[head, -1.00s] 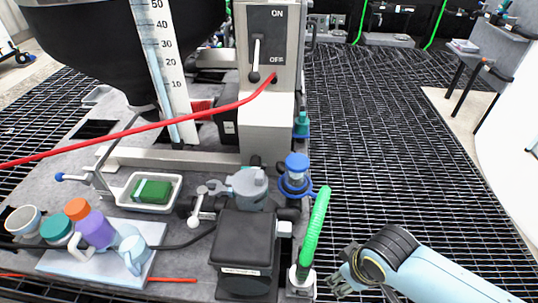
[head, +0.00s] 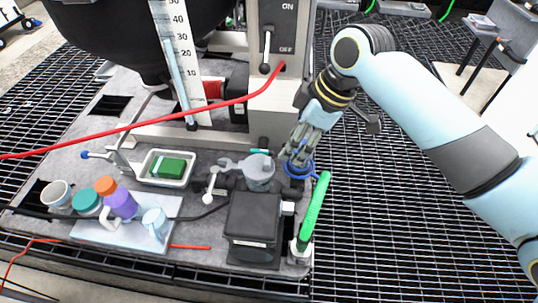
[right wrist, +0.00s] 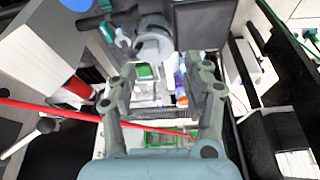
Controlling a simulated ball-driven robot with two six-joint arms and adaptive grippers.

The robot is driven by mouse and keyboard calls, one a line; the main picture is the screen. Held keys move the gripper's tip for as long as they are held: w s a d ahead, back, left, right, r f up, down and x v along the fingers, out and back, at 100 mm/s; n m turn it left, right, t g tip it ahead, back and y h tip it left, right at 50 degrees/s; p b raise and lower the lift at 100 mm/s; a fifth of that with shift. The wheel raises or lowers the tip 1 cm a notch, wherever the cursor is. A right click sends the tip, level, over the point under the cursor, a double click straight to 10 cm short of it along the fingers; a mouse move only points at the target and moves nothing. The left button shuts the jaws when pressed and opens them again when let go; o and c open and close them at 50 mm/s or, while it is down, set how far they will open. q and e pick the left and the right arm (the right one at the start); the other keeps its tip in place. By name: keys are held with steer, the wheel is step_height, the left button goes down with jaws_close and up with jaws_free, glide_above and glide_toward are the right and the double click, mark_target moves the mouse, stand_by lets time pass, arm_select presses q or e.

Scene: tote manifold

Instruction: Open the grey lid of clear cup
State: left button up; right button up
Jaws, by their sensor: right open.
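The clear cup with its grey lid (head: 258,168) stands on the pipe behind the black box, with a flat grey tab reaching left. The lid lies on the cup. My right gripper (head: 297,158) is just to the right of the cup, pointing down over the blue-handled valve, whose top it partly hides. In the right wrist view the two fingers of this gripper (right wrist: 162,78) are apart with nothing between them, and the cup with its grey lid (right wrist: 153,42) shows beyond the fingertips. My left gripper is not in view.
The black box (head: 254,222) stands in front of the cup. A green handle (head: 314,210) rises to its right. A white tray (head: 149,178) holds a green block. A red hose (head: 140,124) crosses behind.

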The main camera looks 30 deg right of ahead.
mark_target(269, 161)
steer(key=shift+n+y, duration=0.3)
steer(key=shift+n, duration=0.3)
steer(key=w+x, duration=0.1)
steer(key=x, duration=0.6)
steer(key=w+x, duration=0.1)
steer(key=x, duration=0.3)
steer(key=shift+w+d+r, duration=0.1)
steer(key=shift+w+r, duration=0.05)
steer(key=shift+w, duration=0.2)
jaws_close()
